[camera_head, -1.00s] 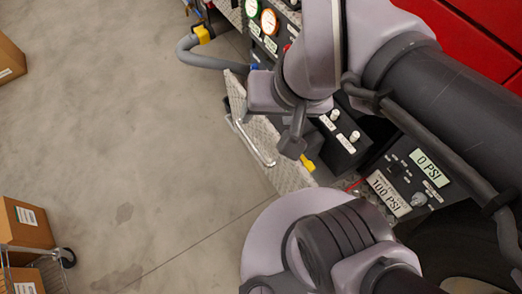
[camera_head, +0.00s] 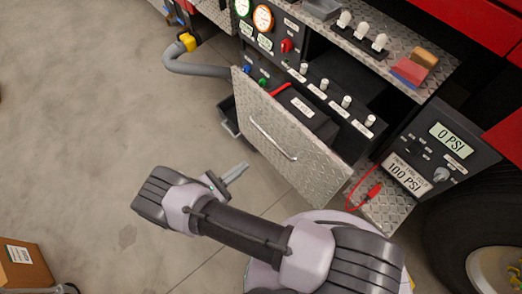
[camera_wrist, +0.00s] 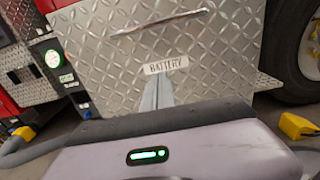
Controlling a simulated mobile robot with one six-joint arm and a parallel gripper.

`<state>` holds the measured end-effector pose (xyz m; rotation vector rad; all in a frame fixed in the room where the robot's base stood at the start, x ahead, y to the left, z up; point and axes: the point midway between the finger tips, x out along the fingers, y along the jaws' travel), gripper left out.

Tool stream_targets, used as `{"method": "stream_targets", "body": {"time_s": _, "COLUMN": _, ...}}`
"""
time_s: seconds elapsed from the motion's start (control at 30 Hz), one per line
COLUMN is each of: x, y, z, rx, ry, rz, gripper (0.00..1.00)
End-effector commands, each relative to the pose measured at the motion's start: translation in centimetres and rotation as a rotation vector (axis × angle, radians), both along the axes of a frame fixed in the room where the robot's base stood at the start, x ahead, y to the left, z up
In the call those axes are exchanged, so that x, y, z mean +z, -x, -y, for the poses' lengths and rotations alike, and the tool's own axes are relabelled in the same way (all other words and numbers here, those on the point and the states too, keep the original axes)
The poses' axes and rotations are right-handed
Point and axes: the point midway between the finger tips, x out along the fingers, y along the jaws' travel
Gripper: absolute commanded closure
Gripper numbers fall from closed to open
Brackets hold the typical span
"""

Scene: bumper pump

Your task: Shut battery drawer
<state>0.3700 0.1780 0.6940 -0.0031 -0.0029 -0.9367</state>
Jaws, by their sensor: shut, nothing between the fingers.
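The battery drawer (camera_head: 285,140) has a diamond-plate front with a curved silver handle and stands pulled out from the black panel. A dark battery (camera_head: 300,112) shows inside it. In the wrist view the drawer front (camera_wrist: 110,75) fills the middle, with a "BATTERY" label (camera_wrist: 166,65) below the handle (camera_wrist: 160,22). My gripper (camera_head: 240,172) is shut and empty, low in front of the drawer face and left of its handle in the head view. In the wrist view my fingertips (camera_wrist: 157,88) appear just below the label; whether they touch the face cannot be told.
A grey hose with a yellow coupling (camera_head: 187,42) is left of the drawer. A red clip lead (camera_head: 373,192) hangs near the gauge box (camera_head: 440,150) at right. A wheel (camera_head: 490,250) is at lower right. A cardboard box (camera_head: 22,264) is at lower left. The floor in front is clear.

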Motion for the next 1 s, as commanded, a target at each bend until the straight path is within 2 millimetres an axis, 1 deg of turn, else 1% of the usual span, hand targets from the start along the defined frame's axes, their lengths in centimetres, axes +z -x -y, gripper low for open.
{"method": "stream_targets", "body": {"time_s": 0.4, "x": -0.1, "y": -5.1, "z": 7.2, "rx": -0.009, "ry": -0.002, "rz": 0.0, "gripper": 1.0}}
{"method": "stream_targets", "body": {"time_s": 0.53, "x": -0.1, "y": -6.5, "z": 9.1, "rx": -0.008, "ry": -0.002, "rz": -0.002, "gripper": 1.0}}
{"method": "stream_targets", "body": {"time_s": 0.7, "x": 0.0, "y": -7.5, "z": 10.6, "rx": -0.007, "ry": -0.003, "rz": -0.001, "gripper": 1.0}}
{"method": "stream_targets", "body": {"time_s": 1.0, "x": 0.1, "y": -7.8, "z": 10.8, "rx": -0.005, "ry": -0.003, "rz": -0.001, "gripper": 1.0}}
